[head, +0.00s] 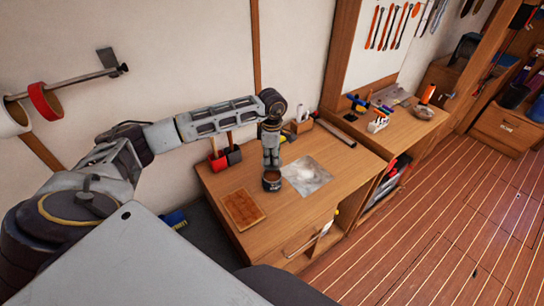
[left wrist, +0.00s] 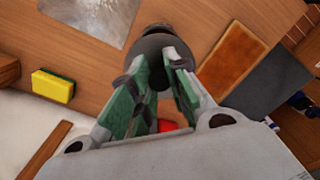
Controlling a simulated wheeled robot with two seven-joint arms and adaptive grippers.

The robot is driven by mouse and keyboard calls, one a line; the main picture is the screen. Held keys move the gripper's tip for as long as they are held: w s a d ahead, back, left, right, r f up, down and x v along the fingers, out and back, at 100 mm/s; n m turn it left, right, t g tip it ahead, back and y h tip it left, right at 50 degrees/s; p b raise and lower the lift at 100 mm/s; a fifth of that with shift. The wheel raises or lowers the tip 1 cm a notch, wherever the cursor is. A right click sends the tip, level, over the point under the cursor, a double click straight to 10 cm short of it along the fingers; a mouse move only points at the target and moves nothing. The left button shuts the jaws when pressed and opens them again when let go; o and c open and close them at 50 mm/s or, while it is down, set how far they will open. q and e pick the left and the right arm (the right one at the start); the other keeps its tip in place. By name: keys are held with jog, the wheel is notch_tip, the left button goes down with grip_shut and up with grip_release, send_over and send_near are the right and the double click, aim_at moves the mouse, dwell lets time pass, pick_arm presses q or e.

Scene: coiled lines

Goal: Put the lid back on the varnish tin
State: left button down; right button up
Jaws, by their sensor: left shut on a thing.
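The varnish tin (head: 271,184) is a small dark can standing on the wooden bench beside the pale sheet. Its brownish top shows just under my left gripper (head: 271,166), which points straight down over it. In the left wrist view, the gripper's green-padded fingers (left wrist: 157,65) are closed on a dark grey round piece, which looks like the lid (left wrist: 152,44). A reddish-brown part of the tin (left wrist: 158,29) shows just past it. The fingers hide much of the contact, so I cannot tell whether the lid touches the tin's rim. My right gripper is not in view.
The bench (head: 232,181) carries a brown board (head: 242,209) at the front left and a pale stained sheet (head: 306,175) at the right. Red and dark pots (head: 217,161) stand at the back left. A yellow-green sponge (left wrist: 53,86) lies near the back.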

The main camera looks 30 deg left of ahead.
pick_arm(q)
jog(key=shift+f+b, duration=0.7)
jog(key=shift+f, duration=1.1)
jog(key=shift+f+b, duration=0.95)
jog(key=shift+f, duration=0.2)
jog(key=shift+b, duration=0.35)
jog(key=shift+f+b, duration=0.15)
jog(key=shift+b, duration=0.35)
dwell(1.4)
dwell(0.4)
jog(key=c, duration=1.3)
grip_release()
jog(key=shift+o, duration=0.2)
